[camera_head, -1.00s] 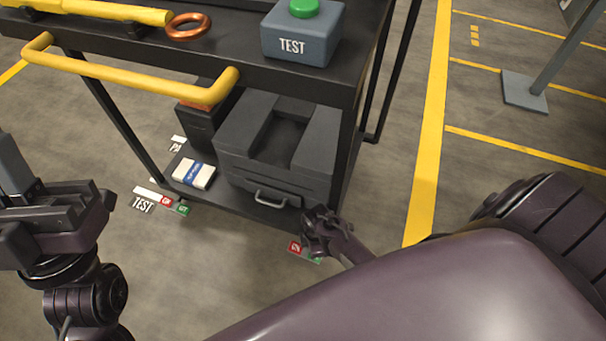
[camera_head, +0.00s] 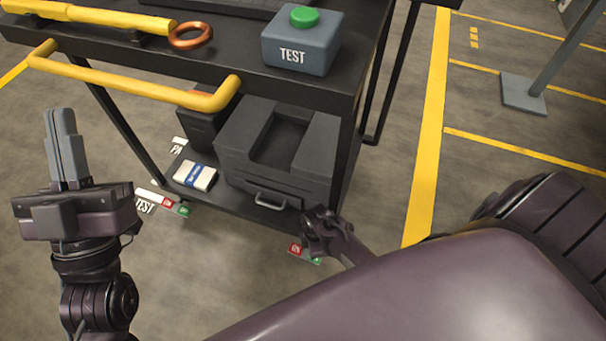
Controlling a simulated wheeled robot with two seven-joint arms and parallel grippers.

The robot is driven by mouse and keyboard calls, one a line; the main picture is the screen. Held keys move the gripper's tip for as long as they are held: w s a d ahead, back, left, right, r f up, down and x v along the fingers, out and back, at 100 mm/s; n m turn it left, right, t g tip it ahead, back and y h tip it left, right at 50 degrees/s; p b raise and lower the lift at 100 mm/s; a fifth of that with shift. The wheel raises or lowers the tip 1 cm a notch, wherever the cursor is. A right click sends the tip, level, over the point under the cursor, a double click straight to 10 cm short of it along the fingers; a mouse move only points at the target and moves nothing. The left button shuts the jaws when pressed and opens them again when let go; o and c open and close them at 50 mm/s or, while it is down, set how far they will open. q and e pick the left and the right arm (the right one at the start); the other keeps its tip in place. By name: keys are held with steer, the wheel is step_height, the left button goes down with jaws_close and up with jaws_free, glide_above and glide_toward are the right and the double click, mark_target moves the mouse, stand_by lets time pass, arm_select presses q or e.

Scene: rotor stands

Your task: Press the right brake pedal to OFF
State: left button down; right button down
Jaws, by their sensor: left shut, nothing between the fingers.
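The right brake pedal itself cannot be made out. At the cart's lower front right corner, a floor label (camera_head: 304,252) shows a red ON part and a green part.
The black cart (camera_head: 340,90) has a yellow handle (camera_head: 130,81). A TEST box (camera_head: 300,45) with a green button and a copper ring (camera_head: 190,32) are on top. A grey box (camera_head: 272,165) and a small white pack (camera_head: 196,176) are on its lower shelf.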

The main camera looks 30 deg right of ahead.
steer(key=shift+r+p, duration=0.35)
steer(key=shift+r, duration=0.05)
arm_select(q)
steer(key=w+d+f+g+y, duration=0.1)
steer(key=w+f+g, duration=0.1)
steer(key=f, duration=0.3)
steer(key=w+d+f+g+y, duration=0.1)
steer(key=f+g, duration=0.2)
steer(key=f, duration=0.3)
steer(key=shift+w+g+y+p, duration=0.35)
steer(key=shift+g+y+p, duration=0.05)
arm_select(e)
steer(key=shift+r, duration=0.3)
